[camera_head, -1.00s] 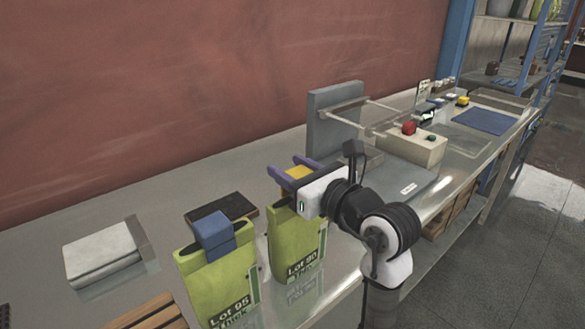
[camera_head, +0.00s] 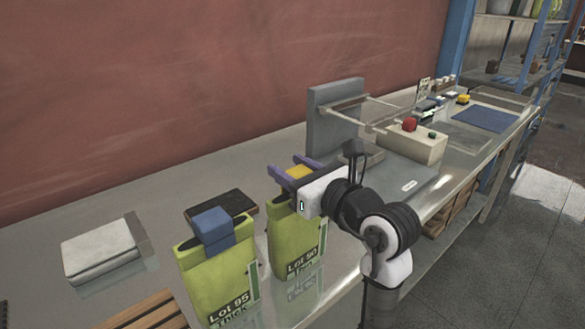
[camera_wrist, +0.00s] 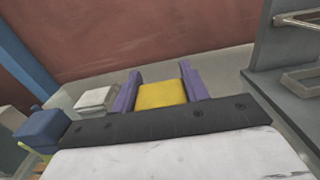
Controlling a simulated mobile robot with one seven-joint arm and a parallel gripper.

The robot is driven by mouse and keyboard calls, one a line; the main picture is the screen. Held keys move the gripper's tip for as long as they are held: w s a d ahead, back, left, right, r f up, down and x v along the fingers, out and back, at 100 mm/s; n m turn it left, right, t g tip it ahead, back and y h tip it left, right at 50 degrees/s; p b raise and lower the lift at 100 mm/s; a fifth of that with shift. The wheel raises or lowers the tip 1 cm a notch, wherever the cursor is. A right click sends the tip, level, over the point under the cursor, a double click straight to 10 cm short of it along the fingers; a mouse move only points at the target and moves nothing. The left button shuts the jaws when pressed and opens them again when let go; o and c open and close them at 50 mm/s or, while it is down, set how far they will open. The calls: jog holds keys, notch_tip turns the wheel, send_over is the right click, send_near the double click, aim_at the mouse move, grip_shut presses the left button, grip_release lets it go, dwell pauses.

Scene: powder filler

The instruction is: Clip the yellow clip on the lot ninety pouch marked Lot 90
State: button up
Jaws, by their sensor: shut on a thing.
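The green Lot 90 pouch (camera_head: 291,245) stands upright on the steel bench, its label facing front. My gripper (camera_head: 290,168), with purple fingers, is at the top of this pouch and shut on the yellow clip (camera_head: 299,173). In the wrist view the yellow clip (camera_wrist: 161,95) lies between the two purple fingers (camera_wrist: 160,90). The clip sits at the pouch's top edge in the head view; my wrist hides part of that edge, so I cannot tell how far it is seated.
A green Lot 95 pouch (camera_head: 219,284) with a blue clip (camera_head: 212,227) stands close on the left. A grey upright plate (camera_head: 335,118) and a box with a red button (camera_head: 409,125) stand to the right.

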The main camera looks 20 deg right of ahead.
jog(key=shift+f+b, duration=0.45)
jog(key=shift+f, duration=0.1)
jog(key=o, duration=1)
jog(key=shift+o, duration=0.2)
jog(key=b+v, duration=0.3)
jog(key=v, duration=1)
jog(key=shift+s+r+b, duration=0.15)
jog(key=shift+s+b, duration=0.15)
jog(key=shift+s, duration=0.1)
jog(key=shift+d, duration=0.1)
